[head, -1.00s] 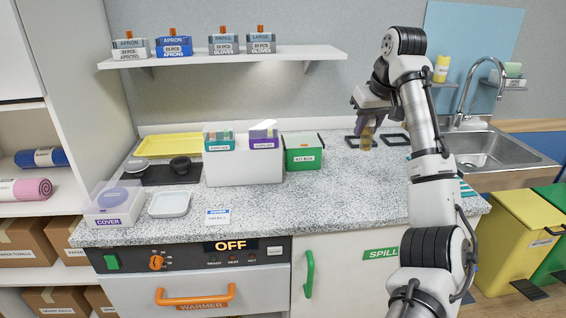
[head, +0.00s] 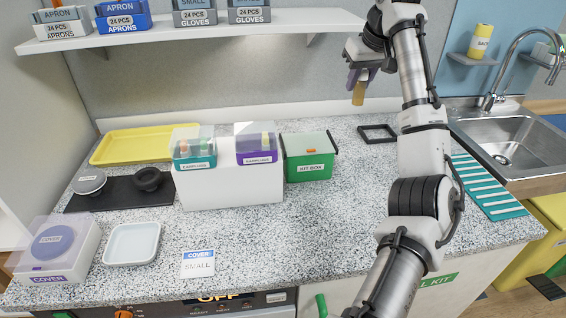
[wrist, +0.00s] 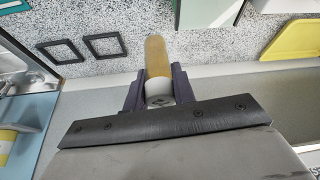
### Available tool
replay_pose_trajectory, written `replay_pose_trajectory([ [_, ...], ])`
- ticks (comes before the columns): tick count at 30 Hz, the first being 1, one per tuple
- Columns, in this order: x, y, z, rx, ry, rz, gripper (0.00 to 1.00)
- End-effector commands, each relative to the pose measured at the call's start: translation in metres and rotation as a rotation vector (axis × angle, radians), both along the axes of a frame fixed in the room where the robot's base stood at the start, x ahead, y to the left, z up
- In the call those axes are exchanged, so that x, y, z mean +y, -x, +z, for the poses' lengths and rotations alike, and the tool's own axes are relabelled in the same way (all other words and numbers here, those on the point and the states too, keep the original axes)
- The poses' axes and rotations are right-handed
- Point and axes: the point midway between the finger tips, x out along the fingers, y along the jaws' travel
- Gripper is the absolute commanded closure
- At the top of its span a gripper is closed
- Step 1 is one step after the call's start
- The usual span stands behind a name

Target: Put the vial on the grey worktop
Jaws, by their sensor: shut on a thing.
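The vial (head: 358,93) is amber with a pale cap, seen against the back wall above the rear of the worktop. My gripper (head: 357,78) is shut on it. In the wrist view the vial (wrist: 157,57) sits between the two dark fingers (wrist: 157,88), its capped end nearest the camera. The vial appears clear of any surface. The grey worktop (head: 330,220) is speckled and spreads below and in front of the gripper.
A green kit box (head: 308,165), a white stand (head: 235,188) with two cases, and a yellow tray (head: 132,147) stand left. A teal striped mat (head: 488,185) and sink (head: 508,140) are right. The middle front is clear.

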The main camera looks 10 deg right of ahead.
Motion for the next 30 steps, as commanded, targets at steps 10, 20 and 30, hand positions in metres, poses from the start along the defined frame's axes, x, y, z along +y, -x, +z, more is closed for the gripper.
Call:
replay_pose_trajectory([
  [10,-0.001,0.001,-0.064,0.003,-0.002,0.000,0.97],
  [20,-0.001,0.002,-0.141,0.002,-0.001,-0.001,0.97],
  [30,0.000,0.002,-0.173,0.002,-0.001,-0.001,0.97],
])
